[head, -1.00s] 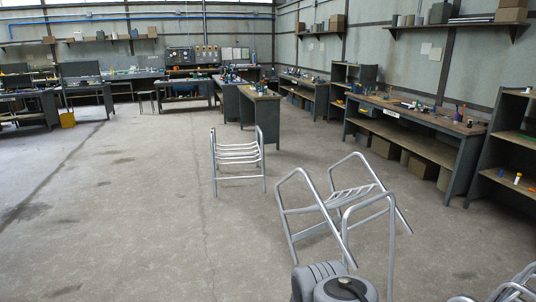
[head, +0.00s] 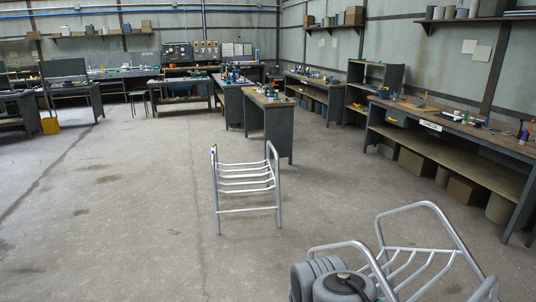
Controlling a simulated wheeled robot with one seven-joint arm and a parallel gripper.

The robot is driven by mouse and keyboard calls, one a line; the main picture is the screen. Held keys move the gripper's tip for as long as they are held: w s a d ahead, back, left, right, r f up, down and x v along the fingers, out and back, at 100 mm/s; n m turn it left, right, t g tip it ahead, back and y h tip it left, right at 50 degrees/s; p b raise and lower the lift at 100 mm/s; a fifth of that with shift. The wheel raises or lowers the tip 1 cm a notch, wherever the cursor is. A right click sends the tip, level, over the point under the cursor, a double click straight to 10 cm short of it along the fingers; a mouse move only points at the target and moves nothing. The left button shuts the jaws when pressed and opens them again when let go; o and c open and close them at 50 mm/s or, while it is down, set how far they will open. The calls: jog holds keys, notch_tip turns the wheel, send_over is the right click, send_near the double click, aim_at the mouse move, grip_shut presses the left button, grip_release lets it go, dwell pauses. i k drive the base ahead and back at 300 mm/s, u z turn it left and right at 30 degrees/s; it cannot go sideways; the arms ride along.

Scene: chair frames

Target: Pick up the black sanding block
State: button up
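I cannot make out the black sanding block in the head view. Many small tools and items lie on the workbenches, too small to tell apart. The nearest long bench (head: 470,132) along the right wall bears several small objects, some dark. A grey bench (head: 278,132) standing out on the floor, near the middle, also has small items on its top. My gripper is not in view; only a grey rounded part of my own arm shows at the bottom.
A metal chair frame (head: 247,211) stands upright on the floor ahead. Another chair frame (head: 408,209) stands close at the lower right, partly behind my arm. The concrete floor (head: 110,220) on the left is clear.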

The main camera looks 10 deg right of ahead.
aim_at(477, 125)
jog(key=i, duration=4.2)
jog(key=z, duration=2.9)
jog(key=i, duration=3.4)
jog(key=u, duration=0.55)
